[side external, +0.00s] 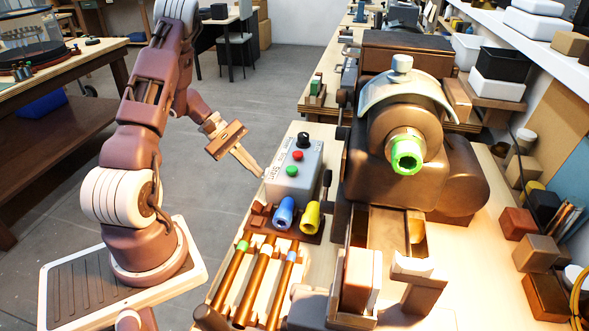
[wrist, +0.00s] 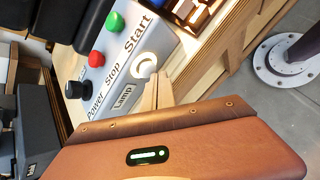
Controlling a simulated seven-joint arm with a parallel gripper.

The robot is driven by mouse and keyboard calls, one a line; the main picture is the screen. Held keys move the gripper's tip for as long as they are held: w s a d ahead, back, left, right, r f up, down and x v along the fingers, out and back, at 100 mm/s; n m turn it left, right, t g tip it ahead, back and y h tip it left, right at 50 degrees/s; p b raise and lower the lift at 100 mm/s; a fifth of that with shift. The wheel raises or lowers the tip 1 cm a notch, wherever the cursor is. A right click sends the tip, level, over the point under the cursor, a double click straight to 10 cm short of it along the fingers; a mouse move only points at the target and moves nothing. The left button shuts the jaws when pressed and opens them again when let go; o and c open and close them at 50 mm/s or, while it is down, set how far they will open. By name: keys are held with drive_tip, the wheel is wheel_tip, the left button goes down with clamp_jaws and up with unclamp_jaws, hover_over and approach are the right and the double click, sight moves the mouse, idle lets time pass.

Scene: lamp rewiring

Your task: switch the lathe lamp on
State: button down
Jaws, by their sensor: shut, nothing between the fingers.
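The grey control box (side external: 297,175) stands on the bench left of the lathe (side external: 395,130). In the wrist view the box (wrist: 150,45) carries a green Start button (wrist: 116,22), a red Stop button (wrist: 97,58) and a black Power knob (wrist: 74,90). A round, bright white button (wrist: 143,66) sits beside the label "Lamp" (wrist: 125,97). My gripper (side external: 260,173) is shut and empty at the box's left side. In the wrist view its fingertips (wrist: 160,80) lie right beside the white button; I cannot tell whether they touch it. No lamp head is identifiable.
In front of the box are a blue piece (side external: 284,213) and a yellow piece (side external: 311,217) in a holder, with several rods nearer. Grey floor (side external: 240,100) is open left of the bench.

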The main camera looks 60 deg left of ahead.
drive_tip(key=shift+s+a, duration=2.15)
drive_tip(key=w+d+r+m+g+y, duration=0.15)
drive_tip(key=d+r+m, duration=0.25)
drive_tip(key=d+r, duration=0.5)
drive_tip(key=w+d+r+m+g, duration=0.2)
drive_tip(key=d+r+m, duration=0.3)
drive_tip(key=d+r, duration=0.35)
drive_tip(key=s+d+r+m+t+y, duration=0.1)
drive_tip(key=s+d+r+m+y, duration=0.1)
drive_tip(key=s+d, duration=0.4)
drive_tip(key=s+d+r+m+t+y, duration=0.2)
drive_tip(key=s+d+r+m+y, duration=0.1)
drive_tip(key=s+d+m, duration=0.3)
drive_tip(key=shift+s+d+r+m, duration=0.4)
drive_tip(key=shift+s+r+m, duration=0.3)
drive_tip(key=shift+s+r, duration=0.15)
drive_tip(key=shift+t+y, duration=0.25)
